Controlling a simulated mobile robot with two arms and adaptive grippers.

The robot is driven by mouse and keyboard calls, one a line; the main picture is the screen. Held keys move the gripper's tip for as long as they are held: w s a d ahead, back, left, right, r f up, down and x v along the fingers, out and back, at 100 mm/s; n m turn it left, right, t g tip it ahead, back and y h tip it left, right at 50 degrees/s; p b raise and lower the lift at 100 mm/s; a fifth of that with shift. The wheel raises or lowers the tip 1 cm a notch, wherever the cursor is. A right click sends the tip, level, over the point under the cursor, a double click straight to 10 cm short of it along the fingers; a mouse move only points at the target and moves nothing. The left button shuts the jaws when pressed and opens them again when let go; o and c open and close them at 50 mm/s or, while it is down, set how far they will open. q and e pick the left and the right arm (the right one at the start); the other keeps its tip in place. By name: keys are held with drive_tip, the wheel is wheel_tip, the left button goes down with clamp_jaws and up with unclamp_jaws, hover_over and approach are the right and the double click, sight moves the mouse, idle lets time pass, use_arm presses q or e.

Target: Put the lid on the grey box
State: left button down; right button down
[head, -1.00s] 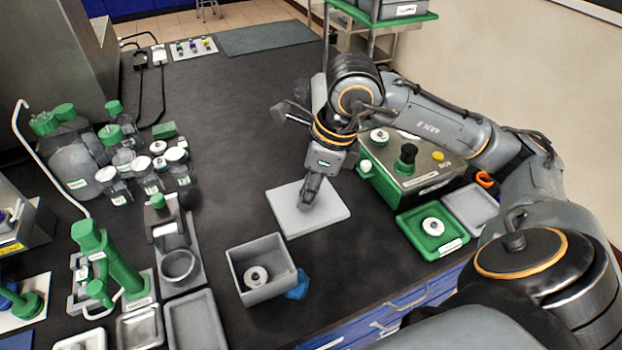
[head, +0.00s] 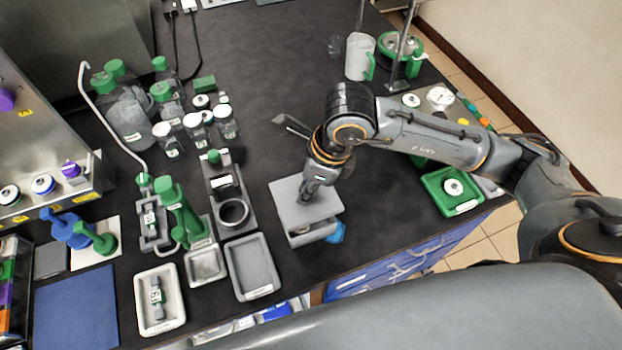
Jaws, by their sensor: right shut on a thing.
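The flat grey lid (head: 288,203) is in the fingers of my right gripper (head: 308,191), which is shut on it from above. The lid is over the grey box (head: 312,238) and covers most of its opening. Part of the box's front wall shows below the lid's near edge. I cannot tell whether the lid rests on the rim or hovers just above it. My left gripper is not in view.
A crumpled blue thing (head: 336,232) lies against the box's right side. Grey trays (head: 251,268) and a stand with a ring (head: 233,212) are to the left. A green tray (head: 452,191) is to the right. Bare black bench lies behind the box.

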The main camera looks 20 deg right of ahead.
drive_tip(key=shift+f+b, duration=0.35)
drive_tip(key=shift+f, duration=0.55)
wheel_tip(320, 180, down, 2)
drive_tip(key=shift+b, duration=0.7)
drive_tip(key=shift+f+b, duration=0.65)
drive_tip(key=shift+b, duration=0.05)
drive_tip(key=shift+f, duration=0.2)
drive_tip(key=shift+b, duration=0.75)
drive_tip(key=shift+f+b, duration=0.1)
drive_tip(key=shift+b, duration=0.25)
